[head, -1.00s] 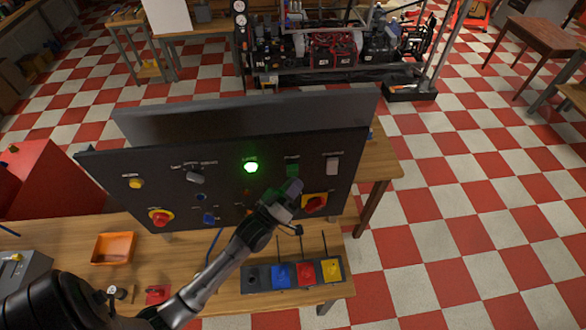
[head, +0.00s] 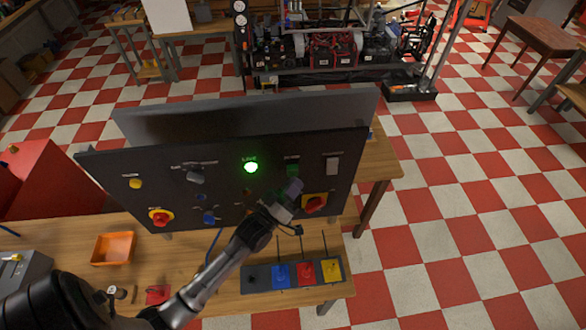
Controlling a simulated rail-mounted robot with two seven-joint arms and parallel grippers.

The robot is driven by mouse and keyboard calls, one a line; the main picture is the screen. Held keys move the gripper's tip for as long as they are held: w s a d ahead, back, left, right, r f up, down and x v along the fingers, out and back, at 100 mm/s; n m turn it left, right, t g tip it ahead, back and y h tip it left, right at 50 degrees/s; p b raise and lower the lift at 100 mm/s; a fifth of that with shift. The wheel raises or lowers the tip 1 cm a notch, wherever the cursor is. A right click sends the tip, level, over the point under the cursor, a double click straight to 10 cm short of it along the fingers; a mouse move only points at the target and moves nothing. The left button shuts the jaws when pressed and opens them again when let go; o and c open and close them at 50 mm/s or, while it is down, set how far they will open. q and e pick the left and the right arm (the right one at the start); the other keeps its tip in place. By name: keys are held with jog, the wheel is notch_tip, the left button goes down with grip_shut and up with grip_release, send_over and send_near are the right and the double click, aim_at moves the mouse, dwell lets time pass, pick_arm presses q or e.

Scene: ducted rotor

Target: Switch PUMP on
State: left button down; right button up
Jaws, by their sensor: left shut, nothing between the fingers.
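A dark control panel (head: 225,190) stands upright on the wooden workbench. A green lamp (head: 250,168) glows on it under a label. A pale rocker switch (head: 332,165) is at the upper right. I cannot tell which control is PUMP. My left gripper (head: 295,187) is shut and empty, in front of the panel just below the green control. I cannot tell whether it touches. My right gripper is not in view.
Beside my fingers is a red knob on a yellow plate (head: 314,204). Another red knob (head: 159,218), a yellow button (head: 135,183) and a rotary knob (head: 195,176) are further left. An orange tray (head: 113,248) and a box of coloured levers (head: 255,279) lie on the bench.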

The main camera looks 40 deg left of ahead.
pick_arm(q)
jog(key=shift+w+r, duration=0.1)
jog(key=shift+w+a+r, duration=0.1)
jog(key=shift+w+a, duration=0.1)
jog(key=shift+a, duration=0.1)
jog(key=shift+w+a+r+p, duration=0.2)
jog(key=shift+w+a+p, duration=0.05)
jog(key=shift+a+p, duration=0.05)
dwell(1.0)
dwell(0.4)
jog(key=shift+s+d+f, duration=0.4)
jog(key=shift+s+d, duration=0.15)
jog(key=shift+d, duration=0.1)
jog(key=shift+s+d+f, duration=0.55)
jog(key=shift+s+d, duration=0.2)
jog(key=shift+d, duration=0.15)
jog(key=shift+s+d+f, duration=0.5)
jog(key=shift+s+d, duration=0.2)
jog(key=shift+d, duration=0.15)
